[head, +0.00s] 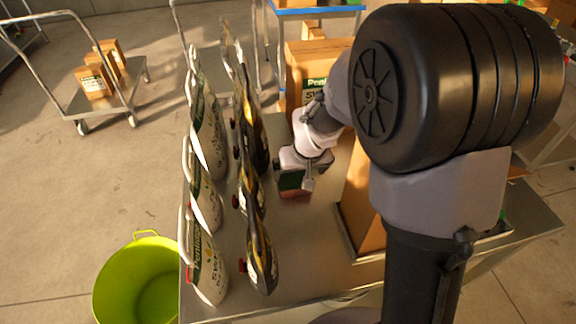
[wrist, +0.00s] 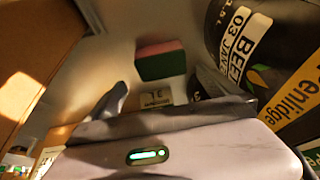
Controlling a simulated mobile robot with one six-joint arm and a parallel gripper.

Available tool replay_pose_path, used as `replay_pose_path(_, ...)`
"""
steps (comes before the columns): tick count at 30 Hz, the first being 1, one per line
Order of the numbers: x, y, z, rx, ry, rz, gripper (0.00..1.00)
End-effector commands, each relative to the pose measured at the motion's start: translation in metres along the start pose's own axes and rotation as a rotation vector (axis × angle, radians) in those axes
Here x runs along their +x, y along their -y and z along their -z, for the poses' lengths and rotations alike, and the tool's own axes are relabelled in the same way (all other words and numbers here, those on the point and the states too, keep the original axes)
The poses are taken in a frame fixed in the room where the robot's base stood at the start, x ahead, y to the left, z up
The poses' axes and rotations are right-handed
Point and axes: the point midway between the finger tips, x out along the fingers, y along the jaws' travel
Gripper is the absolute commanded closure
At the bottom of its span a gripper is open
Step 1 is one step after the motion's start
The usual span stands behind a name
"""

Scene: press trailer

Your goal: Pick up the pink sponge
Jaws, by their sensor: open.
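The pink sponge (wrist: 160,50) shows in the wrist view just ahead of my gripper, with a pink layer over a dark green layer. In the head view the sponge (head: 291,181) is on the metal table under my gripper, partly covered by it. My gripper (head: 306,168) is open, its fingers close to the sponge and not closed on it. In the wrist view my gripper (wrist: 180,100) has its dark fingers apart below the sponge. Whether a finger touches the sponge, I cannot tell.
Rows of white bottles (head: 207,265) and dark bottles (head: 262,262) stand left of my gripper; a dark one (wrist: 275,65) is close in the wrist view. Cardboard boxes (head: 306,62) stand behind and right. A lime bucket (head: 140,285) is on the floor. A cart (head: 112,97) stands far left.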

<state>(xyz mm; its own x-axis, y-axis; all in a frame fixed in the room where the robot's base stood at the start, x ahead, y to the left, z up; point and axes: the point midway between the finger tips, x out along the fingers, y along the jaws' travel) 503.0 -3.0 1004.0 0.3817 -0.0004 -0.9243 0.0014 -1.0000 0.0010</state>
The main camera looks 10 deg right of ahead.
Motion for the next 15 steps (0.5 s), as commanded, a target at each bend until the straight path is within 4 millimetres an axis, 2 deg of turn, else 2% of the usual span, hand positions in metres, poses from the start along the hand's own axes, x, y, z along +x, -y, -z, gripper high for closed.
replay_pose_path(1,0.017,0.000,-0.002,0.000,0.002,0.000,0.00)
replay_pose_path(3,0.030,0.000,-0.002,0.000,0.001,0.000,0.00)
replay_pose_path(7,0.043,0.000,0.000,0.001,0.000,0.000,0.00)
replay_pose_path(12,0.078,0.003,0.003,0.000,0.000,0.000,0.00)
replay_pose_path(15,0.090,0.003,0.003,0.001,0.001,0.000,0.00)
